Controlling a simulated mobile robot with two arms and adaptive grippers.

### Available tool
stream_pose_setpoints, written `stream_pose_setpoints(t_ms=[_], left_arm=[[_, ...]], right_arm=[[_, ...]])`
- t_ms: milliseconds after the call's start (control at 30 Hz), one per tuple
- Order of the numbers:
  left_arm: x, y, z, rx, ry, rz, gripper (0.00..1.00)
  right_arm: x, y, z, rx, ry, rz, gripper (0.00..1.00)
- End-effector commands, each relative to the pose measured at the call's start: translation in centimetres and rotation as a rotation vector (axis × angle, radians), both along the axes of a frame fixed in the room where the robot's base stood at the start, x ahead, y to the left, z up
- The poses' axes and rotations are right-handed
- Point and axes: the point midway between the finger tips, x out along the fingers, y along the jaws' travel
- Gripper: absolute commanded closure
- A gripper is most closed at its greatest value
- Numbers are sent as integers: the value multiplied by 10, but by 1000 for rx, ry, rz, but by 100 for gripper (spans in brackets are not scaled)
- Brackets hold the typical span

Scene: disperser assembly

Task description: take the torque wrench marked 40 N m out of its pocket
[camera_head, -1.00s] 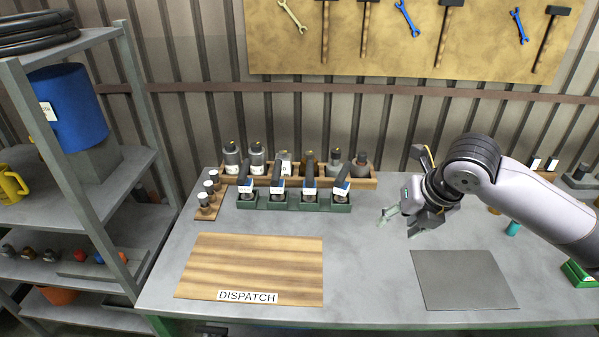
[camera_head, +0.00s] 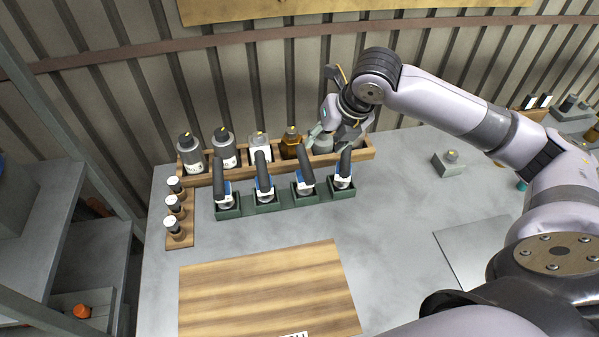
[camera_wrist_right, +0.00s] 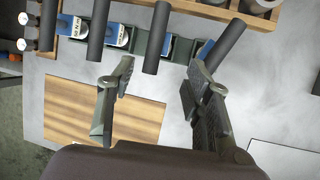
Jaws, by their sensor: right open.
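Several torque wrenches stand upright in the pockets of a green rack (camera_head: 283,205), black handles up, with blue and white labels at their lower parts. In the head view they are a leftmost wrench (camera_head: 218,175), a second (camera_head: 262,175), a third (camera_head: 304,172) and a rightmost (camera_head: 345,165). I cannot read for certain which label says 40 N m. My right gripper (camera_head: 331,138) is open and empty, above and behind the rack's right end. In the right wrist view its spread fingers (camera_wrist_right: 160,85) show near the third wrench (camera_wrist_right: 157,38) and rightmost wrench (camera_wrist_right: 224,45), apart from them. My left gripper is not in view.
A wooden rack (camera_head: 368,147) with several bottles stands right behind the green rack. A wooden dispatch board (camera_head: 265,290) lies in front. A grey mat (camera_head: 470,248) lies on the right.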

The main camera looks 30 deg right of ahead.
Motion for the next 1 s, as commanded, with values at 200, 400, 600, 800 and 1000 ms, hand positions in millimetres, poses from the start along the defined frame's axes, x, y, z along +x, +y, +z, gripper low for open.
stream_pose_setpoints(t_ms=[200,400,600,800,1000], left_arm=[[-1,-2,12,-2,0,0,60],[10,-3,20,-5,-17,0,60],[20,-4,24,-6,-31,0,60],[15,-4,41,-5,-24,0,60],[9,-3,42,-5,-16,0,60]], right_arm=[[20,5,-44,1,6,-1,54],[34,7,-73,1,2,-1,54],[39,9,-84,1,1,-1,54],[51,18,-107,2,4,-1,54],[59,19,-127,0,0,0,54]])
